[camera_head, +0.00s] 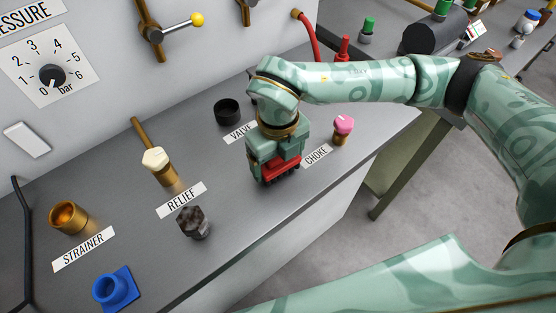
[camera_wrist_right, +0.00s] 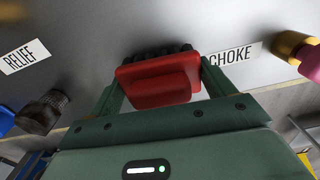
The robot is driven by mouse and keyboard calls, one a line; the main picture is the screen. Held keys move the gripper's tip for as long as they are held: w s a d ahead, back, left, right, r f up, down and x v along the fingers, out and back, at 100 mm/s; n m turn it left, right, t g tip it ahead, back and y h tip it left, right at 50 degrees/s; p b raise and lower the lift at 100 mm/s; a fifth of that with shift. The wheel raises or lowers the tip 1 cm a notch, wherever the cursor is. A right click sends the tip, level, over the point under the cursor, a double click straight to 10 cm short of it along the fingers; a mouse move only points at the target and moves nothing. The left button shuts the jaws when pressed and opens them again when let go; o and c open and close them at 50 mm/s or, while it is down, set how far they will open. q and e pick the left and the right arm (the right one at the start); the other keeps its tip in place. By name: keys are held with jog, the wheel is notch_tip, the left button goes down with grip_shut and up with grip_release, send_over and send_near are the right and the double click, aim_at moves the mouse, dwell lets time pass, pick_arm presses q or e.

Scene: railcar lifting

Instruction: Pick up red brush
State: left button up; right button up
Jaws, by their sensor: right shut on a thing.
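The red brush (camera_head: 283,168) with black bristles is between the fingers of my right gripper (camera_head: 276,160), near the front edge of the grey bench. In the right wrist view the brush's red body (camera_wrist_right: 160,84) spans the gap between both fingers of the right gripper (camera_wrist_right: 158,92), which is shut on it. Its black bristles point away from the wrist, toward the bench top. Whether the bristles touch the bench I cannot tell. My left gripper is out of view.
The bench (camera_head: 235,205) holds a pink-topped choke fitting (camera_head: 343,126), a black ring (camera_head: 228,111), a dark knob (camera_head: 194,223), a white-topped relief fitting (camera_head: 157,162), a brass strainer cup (camera_head: 67,217) and a blue part (camera_head: 114,288). A panel wall rises behind.

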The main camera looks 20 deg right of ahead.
jog(key=s+a+r+p, duration=0.2)
jog(key=s+a+r, duration=0.4)
jog(key=s+r, duration=0.5)
jog(key=shift+s+r, duration=0.3)
jog(key=shift+s, duration=0.6)
jog(key=shift+o, duration=0.7)
jog(key=shift+w, duration=0.1)
